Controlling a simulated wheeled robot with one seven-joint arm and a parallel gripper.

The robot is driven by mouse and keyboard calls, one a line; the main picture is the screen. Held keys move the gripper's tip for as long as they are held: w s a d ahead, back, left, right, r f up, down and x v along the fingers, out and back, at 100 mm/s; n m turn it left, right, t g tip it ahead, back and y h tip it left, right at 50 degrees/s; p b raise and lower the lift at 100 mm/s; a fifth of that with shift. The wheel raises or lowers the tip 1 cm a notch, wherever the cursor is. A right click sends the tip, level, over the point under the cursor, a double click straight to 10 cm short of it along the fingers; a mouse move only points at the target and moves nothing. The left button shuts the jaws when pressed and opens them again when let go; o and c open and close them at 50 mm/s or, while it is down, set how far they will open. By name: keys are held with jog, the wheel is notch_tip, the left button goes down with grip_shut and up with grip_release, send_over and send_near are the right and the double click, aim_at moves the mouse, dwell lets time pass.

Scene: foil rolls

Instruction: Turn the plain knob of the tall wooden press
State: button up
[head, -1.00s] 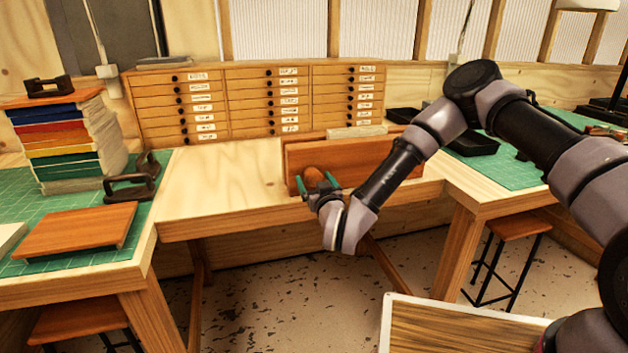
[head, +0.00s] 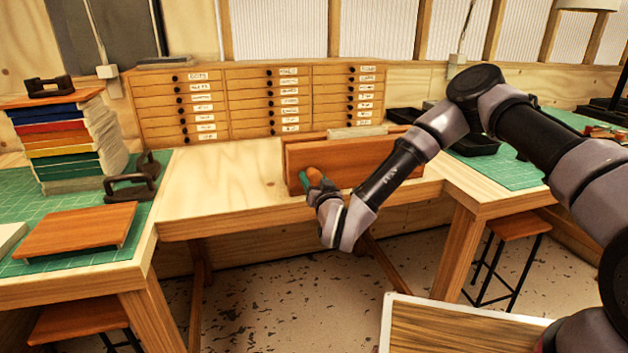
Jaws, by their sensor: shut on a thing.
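The wooden press (head: 352,160) stands on the middle bench, a reddish-brown board upright with a second board behind it and a pale block between them at the top. The plain round wooden knob (head: 312,174) sits on its front face, low at the left, and is partly covered by my gripper. My gripper (head: 318,182) is at the front of the press, shut on the knob, with one green finger showing across it. The other finger is hidden.
A drawer cabinet (head: 262,102) stands behind the press. A stack of books (head: 70,140) and a low wooden board (head: 80,230) are on the left green mat. Black trays (head: 470,143) lie to the right. The bench left of the press is clear.

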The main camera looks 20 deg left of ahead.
jog(key=shift+m, duration=0.4)
jog(key=o, duration=1.4)
jog(key=v, duration=1.1)
